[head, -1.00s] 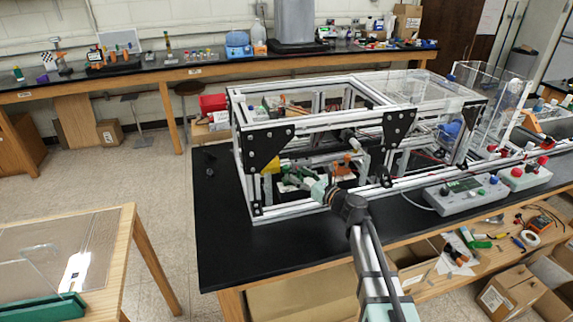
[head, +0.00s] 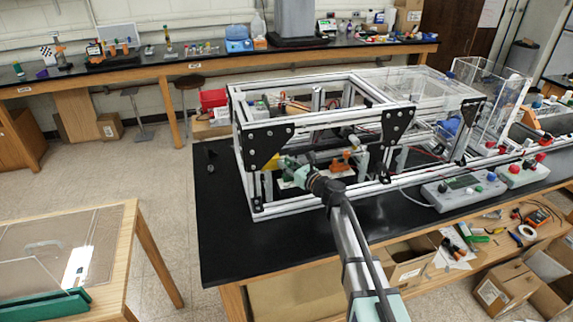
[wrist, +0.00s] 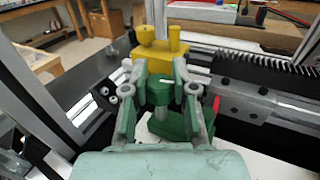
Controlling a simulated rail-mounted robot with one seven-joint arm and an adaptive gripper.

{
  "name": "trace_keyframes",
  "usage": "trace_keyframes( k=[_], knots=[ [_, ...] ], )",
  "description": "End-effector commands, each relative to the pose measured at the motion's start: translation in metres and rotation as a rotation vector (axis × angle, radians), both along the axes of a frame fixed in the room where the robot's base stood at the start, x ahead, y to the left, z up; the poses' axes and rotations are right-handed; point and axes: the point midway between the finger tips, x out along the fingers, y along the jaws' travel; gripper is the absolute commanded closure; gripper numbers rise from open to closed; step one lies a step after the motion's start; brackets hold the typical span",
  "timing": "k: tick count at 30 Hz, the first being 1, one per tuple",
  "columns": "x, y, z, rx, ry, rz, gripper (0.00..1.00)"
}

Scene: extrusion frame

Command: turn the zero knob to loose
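My gripper (wrist: 160,72) is open, with one finger on each side of this knob. Narrow gaps seem to show between knob and fingers; contact lower down is hidden. In the head view my gripper (head: 287,168) reaches inside the extrusion frame (head: 300,207), and the knob cannot be made out.
A yellow block (wrist: 172,60) with two yellow knobs stands just beyond the fingertips. A toothed rack (wrist: 265,62) and grey rail lie to the right. Frame bars surround my gripper. An orange part (head: 341,163) sits to its right in the head view.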

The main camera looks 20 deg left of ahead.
Motion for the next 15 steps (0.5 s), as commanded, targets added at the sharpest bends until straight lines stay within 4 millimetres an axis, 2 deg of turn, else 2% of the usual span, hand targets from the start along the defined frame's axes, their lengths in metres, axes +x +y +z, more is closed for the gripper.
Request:
trace_keyframes(
  k=[8,15],
  knots=[
    [0.0019,-0.0001,-0.0003,0.000,-0.001,0.011,1.00],
    [0.0036,0.0000,-0.0006,0.001,-0.002,0.123,1.00]
  ],
)
